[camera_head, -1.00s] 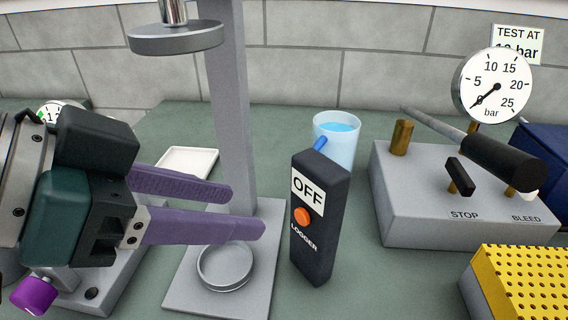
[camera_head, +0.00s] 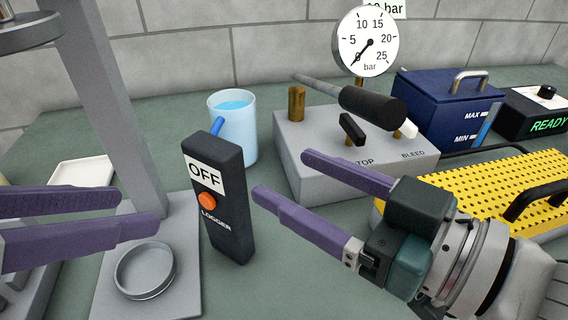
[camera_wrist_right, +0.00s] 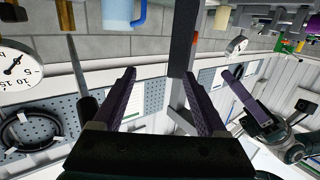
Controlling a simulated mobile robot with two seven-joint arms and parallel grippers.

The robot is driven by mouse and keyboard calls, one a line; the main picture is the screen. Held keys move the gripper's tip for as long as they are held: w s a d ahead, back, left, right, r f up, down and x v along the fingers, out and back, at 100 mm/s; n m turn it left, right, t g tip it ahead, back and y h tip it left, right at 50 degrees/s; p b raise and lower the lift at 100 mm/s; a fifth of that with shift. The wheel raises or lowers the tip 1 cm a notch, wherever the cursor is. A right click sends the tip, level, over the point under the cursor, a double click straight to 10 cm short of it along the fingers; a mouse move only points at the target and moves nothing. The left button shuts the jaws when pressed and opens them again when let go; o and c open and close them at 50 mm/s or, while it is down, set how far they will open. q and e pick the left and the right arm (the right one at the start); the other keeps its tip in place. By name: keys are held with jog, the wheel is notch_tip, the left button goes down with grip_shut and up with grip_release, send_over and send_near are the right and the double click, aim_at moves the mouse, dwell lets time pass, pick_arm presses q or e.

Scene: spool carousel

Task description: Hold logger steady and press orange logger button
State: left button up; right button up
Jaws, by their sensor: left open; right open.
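The black logger (camera_head: 233,215) stands upright on the green bench in the head view, with an "OFF" label (camera_head: 205,176) and an orange button (camera_head: 207,201) on its front. My left gripper (camera_head: 138,212) is open and empty to the left of the logger, its purple fingers pointing right. My right gripper (camera_head: 280,175) is open and empty just right of the logger, its fingers pointing left toward it. Neither gripper visibly touches the logger. In the right wrist view, my right gripper's fingers (camera_wrist_right: 165,80) are spread with nothing held between them.
A light-blue cup (camera_head: 240,150) of liquid stands behind the logger. A grey pump box (camera_head: 350,178) with gauge (camera_head: 366,42) and lever is behind my right gripper. A grey stand (camera_head: 185,290) with a ring (camera_head: 146,271) is left of the logger. A yellow perforated block (camera_head: 500,185) lies right.

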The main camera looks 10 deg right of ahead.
aim_at(212, 153)
jog(key=w+a+y, duration=0.1)
jog(key=w+a, duration=0.1)
jog(key=w+a+n+y, duration=0.1)
jog(key=w+a, duration=0.1)
jog(key=a, duration=0.1)
jog(key=w+a+g, duration=0.1)
jog(key=w+a, duration=0.1)
jog(key=a, duration=0.1)
jog(key=shift+a+r+n+y, duration=0.1)
jog(key=shift+r+n+y, duration=0.3)
grip_shut()
dwell(0.5)
pick_arm(q)
grip_shut()
dwell(1.7)
